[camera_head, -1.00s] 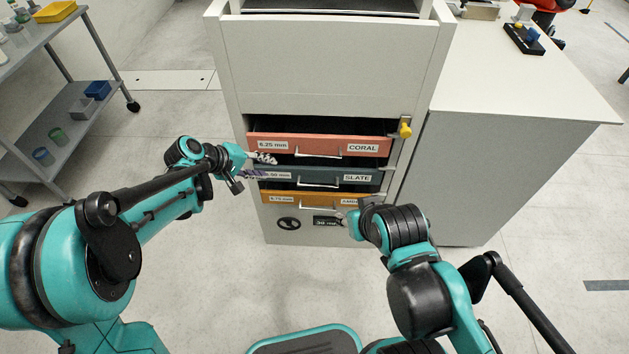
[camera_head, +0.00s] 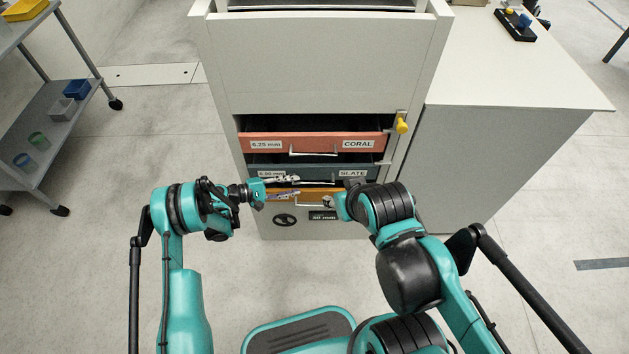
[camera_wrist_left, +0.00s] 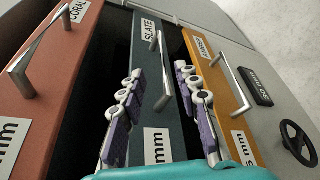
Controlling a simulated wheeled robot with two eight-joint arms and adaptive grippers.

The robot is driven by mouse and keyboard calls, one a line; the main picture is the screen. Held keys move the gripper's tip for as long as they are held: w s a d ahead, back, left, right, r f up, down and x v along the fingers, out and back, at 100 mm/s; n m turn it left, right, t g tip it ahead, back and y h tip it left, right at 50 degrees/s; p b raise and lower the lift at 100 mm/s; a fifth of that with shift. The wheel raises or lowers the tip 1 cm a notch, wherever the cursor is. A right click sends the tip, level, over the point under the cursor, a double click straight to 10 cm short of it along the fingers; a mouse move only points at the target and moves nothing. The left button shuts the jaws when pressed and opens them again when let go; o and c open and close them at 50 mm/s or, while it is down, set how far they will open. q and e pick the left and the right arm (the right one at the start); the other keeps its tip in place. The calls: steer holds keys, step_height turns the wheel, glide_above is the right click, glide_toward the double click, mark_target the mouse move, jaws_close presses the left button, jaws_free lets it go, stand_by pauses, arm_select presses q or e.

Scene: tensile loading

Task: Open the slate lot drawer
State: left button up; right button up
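The slate drawer (camera_head: 310,171) is the dark green-grey front in the middle of the stack, labelled SLATE, with a metal bar handle. In the left wrist view, its front (camera_wrist_left: 150,50) and handle (camera_wrist_left: 163,72) stand ahead of the fingers. My left gripper (camera_head: 283,187) is in front of the drawers at the lower slate edge. In the left wrist view, its two purple-padded fingers (camera_wrist_left: 158,105) are spread, one on each side of the handle's line, with nothing between the pads. My right gripper (camera_head: 342,206) is near the drawers' right side, its fingers mostly hidden by its wrist.
The coral drawer (camera_head: 270,144) is above and the orange drawer (camera_wrist_left: 215,70) below, each with a handle. A yellow knob (camera_head: 402,125) sits on the cabinet's right edge. A shelf cart (camera_head: 60,110) stands left. The floor between is clear.

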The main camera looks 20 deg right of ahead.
mark_target(312, 183)
arm_select(q)
steer(key=shift+s+d+f, duration=0.1)
steer(key=shift+d+f, duration=0.4)
steer(key=shift+d, duration=0.3)
steer(key=b+x, duration=0.2)
steer(key=x, duration=0.4)
steer(key=shift+d, duration=0.65)
arm_select(e)
steer(key=f, duration=0.1)
steer(key=d+f, duration=0.1)
steer(key=shift+w+f, duration=0.1)
steer(key=shift+f, duration=0.2)
arm_select(q)
jaws_close()
